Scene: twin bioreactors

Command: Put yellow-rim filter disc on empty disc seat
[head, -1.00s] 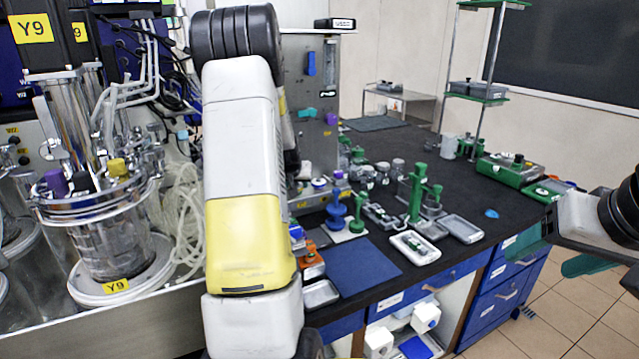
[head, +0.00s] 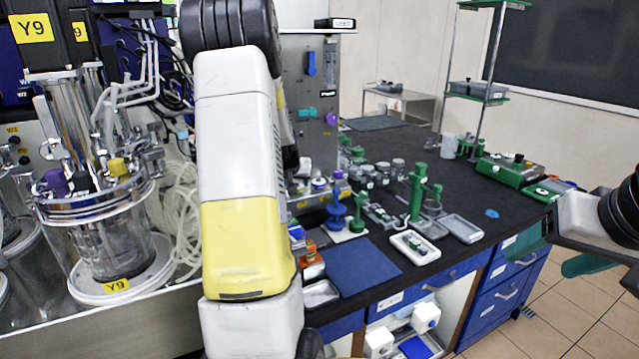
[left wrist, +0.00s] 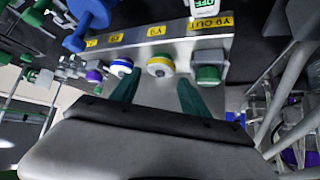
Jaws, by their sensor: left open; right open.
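The yellow-rim filter disc (left wrist: 160,67), white with a yellow band, sits on a metal rail in the left wrist view. My left gripper (left wrist: 158,92) is open, with its two green fingers pointing toward the disc and one to either side of it. I cannot tell whether they touch it. In the head view my left arm hides the left gripper and the yellow-rim disc. My right gripper (head: 566,254) is open and empty, off the bench's right edge. I cannot make out an empty disc seat in either view.
A blue-rim disc (left wrist: 120,67) sits close left of the yellow-rim one, and a green knob (left wrist: 208,75) stands to the right. A blue stand (head: 337,210) and a green stand (head: 417,195) are on the bench. A blue mat (head: 362,268) is bare.

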